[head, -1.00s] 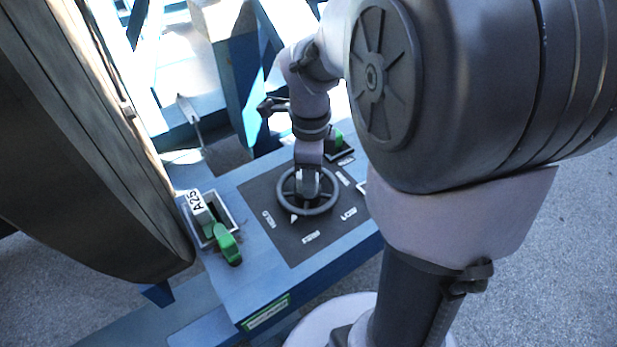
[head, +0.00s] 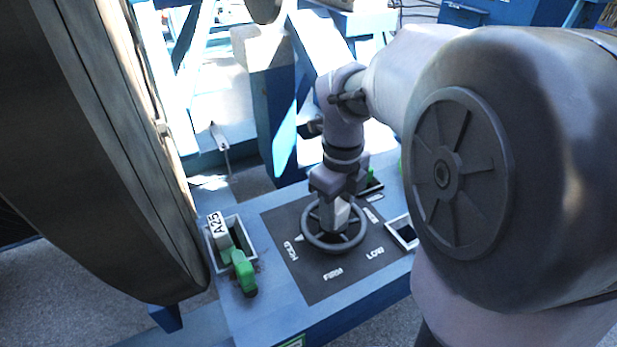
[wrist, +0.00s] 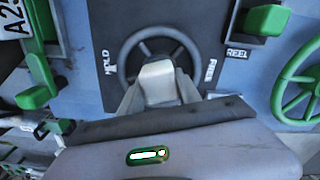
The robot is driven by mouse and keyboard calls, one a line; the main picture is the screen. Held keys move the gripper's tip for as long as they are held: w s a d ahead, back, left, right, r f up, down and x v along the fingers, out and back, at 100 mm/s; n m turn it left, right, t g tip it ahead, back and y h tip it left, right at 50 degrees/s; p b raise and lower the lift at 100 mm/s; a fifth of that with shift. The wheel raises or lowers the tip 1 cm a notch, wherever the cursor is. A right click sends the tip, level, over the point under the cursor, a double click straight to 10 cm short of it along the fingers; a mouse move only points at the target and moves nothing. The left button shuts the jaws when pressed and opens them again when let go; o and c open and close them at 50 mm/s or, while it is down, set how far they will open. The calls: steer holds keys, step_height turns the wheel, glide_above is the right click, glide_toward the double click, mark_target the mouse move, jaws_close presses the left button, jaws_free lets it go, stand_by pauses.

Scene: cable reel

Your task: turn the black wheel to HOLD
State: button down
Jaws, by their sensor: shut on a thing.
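The black wheel (head: 331,246) lies flat on a dark panel (head: 318,285) marked HOLD, FIRM, LOW and a further label. A small white pointer (head: 299,238) at the wheel's left edge lies close to the HOLD label (head: 292,251). My gripper (head: 335,222) reaches down from above and is shut on the wheel near its middle. The wrist view shows the wheel's far rim (wrist: 160,33) and the HOLD label (wrist: 108,62) to its left. The near part of the wheel is hidden by my gripper there.
The large dark reel (head: 100,150) rises at the left. A green handwheel (wrist: 300,90) is at the right in the wrist view. A framed plate (head: 403,232) lies right of the panel.

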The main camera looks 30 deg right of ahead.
stand_by(0.4)
steer(key=c, duration=0.8)
jaws_free()
steer(key=shift+c, duration=0.2)
step_height(320, 180, up, 18)
steer(key=p, duration=0.7)
steer(key=shift+f, duration=0.25)
steer(key=s+a+f+n+t+y+b, duration=0.1)
steer(key=s+a+f+n+t+b, duration=0.2)
steer(key=a+f+n, duration=0.4)
steer(key=s+a+f+n+t+y+b, duration=0.1)
steer(key=s+a+f+n+b, duration=0.5)
steer(key=n, duration=1.4)
steer(key=shift+s+a+f+n+t, duration=0.3)
steer(key=shift+s+a+f+t, duration=0.15)
steer(key=shift+s+a+t, duration=0.5)
